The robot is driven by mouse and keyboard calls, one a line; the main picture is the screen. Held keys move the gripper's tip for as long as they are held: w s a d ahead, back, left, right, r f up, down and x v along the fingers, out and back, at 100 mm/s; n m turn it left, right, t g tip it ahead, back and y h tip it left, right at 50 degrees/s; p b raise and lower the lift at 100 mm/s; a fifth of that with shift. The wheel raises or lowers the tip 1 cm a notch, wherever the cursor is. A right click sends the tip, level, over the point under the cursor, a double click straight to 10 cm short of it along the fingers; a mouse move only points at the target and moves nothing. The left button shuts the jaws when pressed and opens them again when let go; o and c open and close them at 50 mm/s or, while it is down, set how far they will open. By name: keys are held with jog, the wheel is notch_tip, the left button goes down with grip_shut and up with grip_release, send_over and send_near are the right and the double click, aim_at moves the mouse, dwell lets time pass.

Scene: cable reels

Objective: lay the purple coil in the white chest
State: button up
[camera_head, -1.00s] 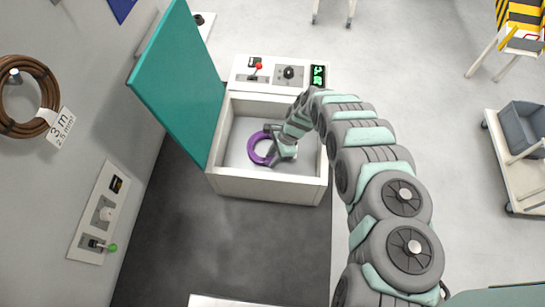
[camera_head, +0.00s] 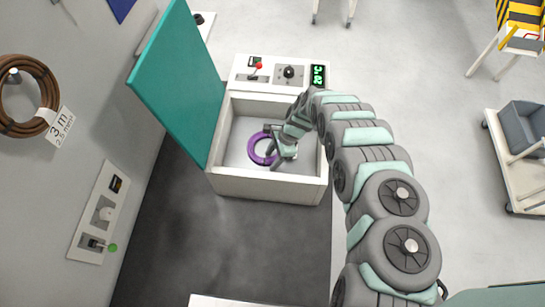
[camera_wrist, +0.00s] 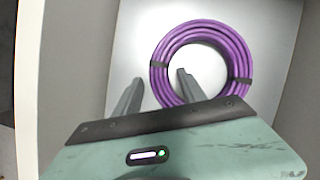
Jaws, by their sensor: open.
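The purple coil (camera_head: 262,149) lies flat on the floor of the white chest (camera_head: 268,186), whose teal lid (camera_head: 183,85) stands open on the left. My gripper (camera_head: 274,146) reaches down into the chest at the coil's right side. In the wrist view the coil (camera_wrist: 240,62) shows as a whole ring with dark ties. My gripper's two fingers (camera_wrist: 157,90) are apart, one inside the ring's hole and one outside it at the left. Nothing shows clamped between them.
A control panel (camera_head: 280,73) with a red-knobbed lever sits behind the chest. A brown coil (camera_head: 47,84) hangs on a wall peg at the left. A wall panel (camera_head: 98,213) is below it. A cart with a grey bin (camera_head: 524,128) stands at the right.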

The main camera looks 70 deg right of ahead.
jog(key=b+v, duration=0.1)
jog(key=v, duration=1.1)
jog(key=shift+r, duration=0.25)
